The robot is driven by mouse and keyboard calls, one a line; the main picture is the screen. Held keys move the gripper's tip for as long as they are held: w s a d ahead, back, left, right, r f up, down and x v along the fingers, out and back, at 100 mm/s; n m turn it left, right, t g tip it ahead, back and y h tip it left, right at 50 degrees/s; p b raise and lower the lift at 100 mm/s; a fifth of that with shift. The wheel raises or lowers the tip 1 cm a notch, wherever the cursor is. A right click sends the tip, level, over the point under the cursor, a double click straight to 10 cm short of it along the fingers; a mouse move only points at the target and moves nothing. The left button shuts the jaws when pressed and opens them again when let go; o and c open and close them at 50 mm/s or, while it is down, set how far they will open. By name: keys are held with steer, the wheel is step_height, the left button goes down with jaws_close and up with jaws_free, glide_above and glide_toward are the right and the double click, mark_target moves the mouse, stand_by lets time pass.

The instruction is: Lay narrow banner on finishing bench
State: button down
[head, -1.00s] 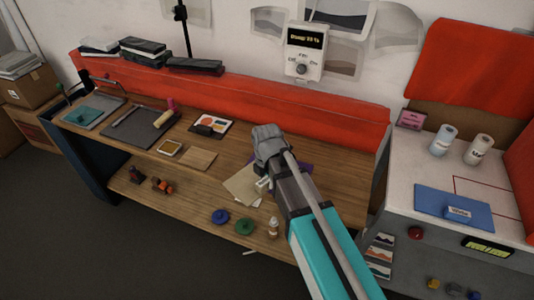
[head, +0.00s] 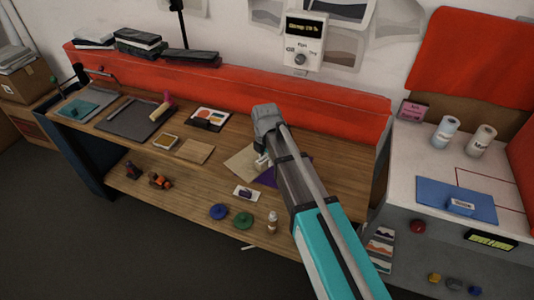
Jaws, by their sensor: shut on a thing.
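My arm reaches in from the lower right over the wooden bench (head: 222,130). My gripper (head: 262,162) is low over the bench, beside a cream sheet (head: 241,164). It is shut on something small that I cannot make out. A purple piece (head: 267,178) shows just below the gripper, partly behind my arm; I cannot tell whether it is held or lying. A white card with a purple patch (head: 245,193) lies near the bench front. I cannot tell for sure which of these is the narrow banner.
A grey mat (head: 130,118), printed card (head: 208,119) and thin wooden board (head: 195,151) lie on the bench. Blue and green discs (head: 243,221) and a small bottle (head: 272,223) stand on the lower shelf. Floor at front left is clear.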

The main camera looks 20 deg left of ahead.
steer(key=w+f, duration=0.1)
steer(key=w, duration=0.1)
steer(key=w+a+b, duration=0.1)
steer(key=w, duration=0.1)
steer(key=w+f, duration=0.1)
steer(key=w, duration=0.2)
steer(key=shift+a+f+b, duration=0.25)
steer(key=shift+f+b, duration=0.05)
steer(key=shift+b, duration=0.1)
steer(key=shift+f, duration=0.2)
step_height(320, 180, down, 6)
steer(key=b, duration=0.6)
steer(key=shift+f+b, duration=0.2)
steer(key=shift+b, duration=0.15)
steer(key=shift+s+f+b, duration=0.1)
steer(key=shift+f+b, duration=0.25)
steer(key=shift+b, duration=0.05)
steer(key=shift+c, duration=1)
jaws_free()
steer(key=shift+r, duration=0.15)
